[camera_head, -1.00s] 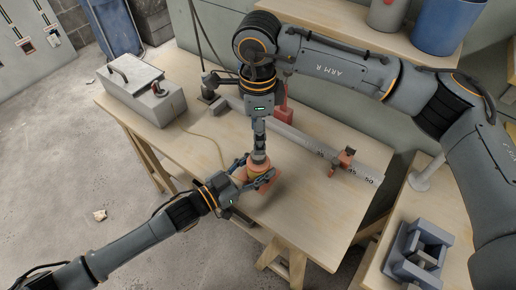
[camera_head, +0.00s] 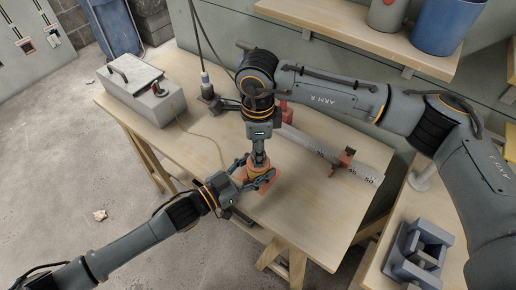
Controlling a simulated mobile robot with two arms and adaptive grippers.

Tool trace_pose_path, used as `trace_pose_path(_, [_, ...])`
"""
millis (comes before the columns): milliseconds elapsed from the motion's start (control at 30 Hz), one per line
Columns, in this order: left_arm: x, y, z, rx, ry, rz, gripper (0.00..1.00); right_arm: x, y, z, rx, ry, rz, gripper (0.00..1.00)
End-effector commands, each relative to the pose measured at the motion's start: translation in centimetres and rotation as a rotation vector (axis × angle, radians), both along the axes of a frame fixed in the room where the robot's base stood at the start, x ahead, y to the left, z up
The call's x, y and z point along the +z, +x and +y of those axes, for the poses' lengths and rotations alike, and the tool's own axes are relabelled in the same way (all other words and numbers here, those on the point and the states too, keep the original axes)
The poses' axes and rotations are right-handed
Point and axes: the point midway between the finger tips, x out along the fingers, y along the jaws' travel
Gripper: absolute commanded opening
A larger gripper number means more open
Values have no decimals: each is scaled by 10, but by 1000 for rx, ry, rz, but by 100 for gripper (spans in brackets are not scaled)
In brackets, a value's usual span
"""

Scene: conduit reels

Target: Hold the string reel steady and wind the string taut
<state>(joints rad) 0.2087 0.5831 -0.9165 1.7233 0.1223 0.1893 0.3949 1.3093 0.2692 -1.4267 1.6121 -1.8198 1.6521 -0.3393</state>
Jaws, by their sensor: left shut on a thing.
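The string reel (camera_head: 257,183), orange with a yellowish middle, sits on the wooden table (camera_head: 310,208) and is partly hidden by my grippers. A thin tan string (camera_head: 208,137) runs from near the grey box across the table toward the reel, with a visible curve. My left gripper (camera_head: 262,176) comes in from the left, low, and is shut on the reel. My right gripper (camera_head: 259,163) points straight down from above onto the top of the reel. Its fingertips are small and partly covered, so I cannot tell whether they are open or shut.
A grey metal box (camera_head: 150,102) stands at the table's far left. A lamp base (camera_head: 208,92) is behind my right arm. A long ruler bar with a red clamp (camera_head: 342,162) lies at the back right. A blue-grey vise (camera_head: 418,252) is on the right bench. The table's front right is clear.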

Motion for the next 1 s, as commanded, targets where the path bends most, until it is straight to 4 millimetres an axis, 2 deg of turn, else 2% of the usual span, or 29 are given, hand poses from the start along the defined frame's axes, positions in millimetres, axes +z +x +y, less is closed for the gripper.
trace_pose_path(433, [0, 0, 0, -1, 0, 0, 16, 0, 1, 0, -81, 0, -1, 3])
trace_pose_path(1000, [0, 0, 0, -1, 0, 0, 16, 0, 1, 0, -507, 1, -2, 3])
